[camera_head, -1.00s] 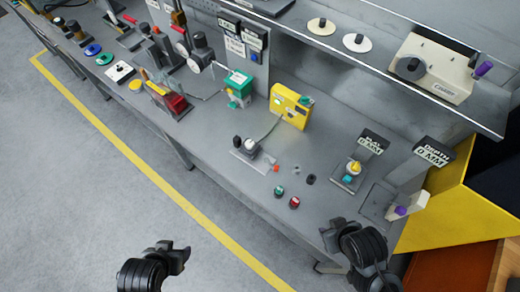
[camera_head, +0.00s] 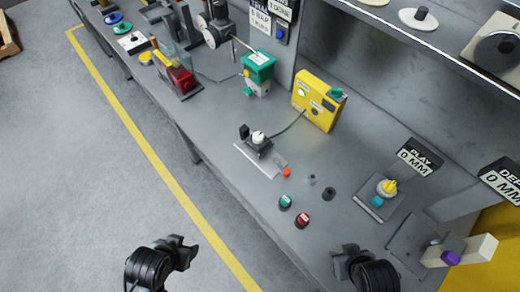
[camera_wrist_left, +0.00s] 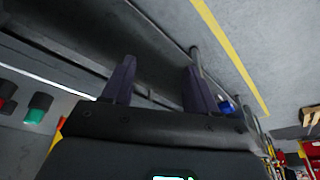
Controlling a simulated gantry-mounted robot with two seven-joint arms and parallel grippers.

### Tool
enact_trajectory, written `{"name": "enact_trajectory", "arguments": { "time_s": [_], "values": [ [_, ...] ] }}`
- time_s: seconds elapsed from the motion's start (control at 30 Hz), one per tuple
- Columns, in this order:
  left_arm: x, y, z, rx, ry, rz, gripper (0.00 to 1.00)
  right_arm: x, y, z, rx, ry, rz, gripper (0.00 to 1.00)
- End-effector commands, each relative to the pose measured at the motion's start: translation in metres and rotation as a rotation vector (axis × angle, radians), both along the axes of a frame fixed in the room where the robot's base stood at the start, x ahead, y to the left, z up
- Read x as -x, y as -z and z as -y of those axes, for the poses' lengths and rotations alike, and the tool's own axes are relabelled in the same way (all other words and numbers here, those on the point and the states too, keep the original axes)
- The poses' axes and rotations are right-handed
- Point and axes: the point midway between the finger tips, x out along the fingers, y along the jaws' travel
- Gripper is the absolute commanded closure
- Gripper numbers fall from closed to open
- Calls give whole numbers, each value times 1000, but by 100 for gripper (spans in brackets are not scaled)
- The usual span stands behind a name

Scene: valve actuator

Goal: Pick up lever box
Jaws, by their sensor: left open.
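No part carries a readable lever box label. A small dark box with a white knob (camera_head: 258,138) stands on a pale plate on the bench, cabled to a yellow box (camera_head: 318,101) with a green part on top. I cannot tell which of them is the lever box. My left gripper (camera_head: 188,252) is over the floor in front of the bench, apart from both. In the left wrist view its two fingers (camera_wrist_left: 157,78) are spread with nothing between them. My right gripper (camera_head: 343,258) is at the bench's front edge; its fingers are too small to read.
Green (camera_head: 285,202) and red (camera_head: 302,220) round parts stand near the front edge. A yellow-knobbed fixture (camera_head: 386,188) sits below the PLAY 0 MM sign (camera_head: 418,162). A green-topped device (camera_head: 258,68) and red block (camera_head: 181,79) stand further left. An upper shelf overhangs the back.

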Motion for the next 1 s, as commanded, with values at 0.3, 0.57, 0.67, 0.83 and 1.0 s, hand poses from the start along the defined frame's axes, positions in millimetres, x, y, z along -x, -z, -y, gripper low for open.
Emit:
{"name": "enact_trajectory", "arguments": {
  "time_s": [0.3, 0.57, 0.67, 0.83, 1.0],
  "values": [
    [0, 0, 1, 3, -2, 1, 64, -1, 0, 2, 7, -2, 2, 67],
    [-8, -2, 4, 28, -40, 36, 64, -1, 0, 2, 7, -2, 1, 67],
    [-19, -4, 9, 47, -42, 102, 64, -1, 1, 2, 7, -2, 0, 67],
    [-43, 18, 31, 101, 12, 226, 64, -1, 1, 2, 7, -2, 0, 67],
    [-85, 47, 64, 224, 150, 380, 64, -1, 1, 2, 7, -2, 0, 67]
  ]
}}
